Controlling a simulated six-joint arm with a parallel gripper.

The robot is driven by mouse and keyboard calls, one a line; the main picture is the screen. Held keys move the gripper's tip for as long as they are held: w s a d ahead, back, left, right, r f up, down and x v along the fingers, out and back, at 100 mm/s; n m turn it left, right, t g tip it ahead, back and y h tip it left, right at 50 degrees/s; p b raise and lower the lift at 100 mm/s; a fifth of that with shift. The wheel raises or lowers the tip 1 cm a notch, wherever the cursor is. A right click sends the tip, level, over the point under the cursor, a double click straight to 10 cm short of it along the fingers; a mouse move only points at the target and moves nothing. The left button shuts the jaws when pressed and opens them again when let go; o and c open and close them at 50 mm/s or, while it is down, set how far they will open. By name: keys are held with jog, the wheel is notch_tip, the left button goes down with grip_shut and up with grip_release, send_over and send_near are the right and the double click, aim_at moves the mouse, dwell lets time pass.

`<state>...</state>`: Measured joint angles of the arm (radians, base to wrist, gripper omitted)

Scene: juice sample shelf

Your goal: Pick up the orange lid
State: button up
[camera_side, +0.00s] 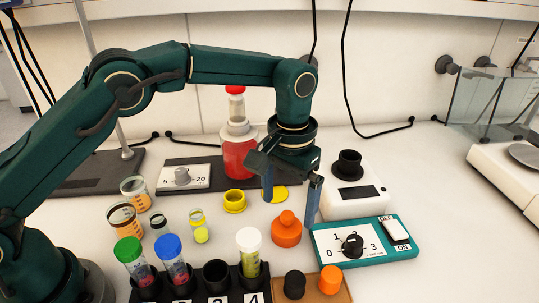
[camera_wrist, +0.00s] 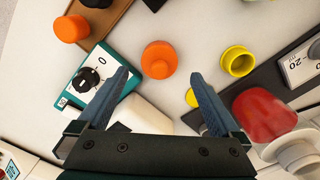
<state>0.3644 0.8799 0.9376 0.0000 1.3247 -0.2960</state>
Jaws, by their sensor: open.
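An orange lid-like piece (camera_side: 287,232) with a round knob on top stands on the white table, just below my gripper (camera_side: 291,197). In the wrist view the same piece (camera_wrist: 159,60) lies in line with the gap between my fingertips (camera_wrist: 160,75), slightly ahead of them. A second orange lid (camera_side: 330,280) sits on a brown board, right of a black one; it also shows in the wrist view (camera_wrist: 71,28). Nothing is hidden on that piece.
A teal dial box (camera_side: 365,240) stands close on the right, with a white instrument (camera_side: 352,190) behind it. A yellow ring-shaped cap (camera_side: 235,202) is to the left. The rack with capped tubes (camera_side: 215,280) is in front. A red-filled bottle (camera_side: 238,155) stands behind.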

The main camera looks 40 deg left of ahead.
aim_at(288, 214)
jog(key=shift+f, duration=2.4)
jog(key=c, duration=1.3)
jog(key=shift+r, duration=0.15)
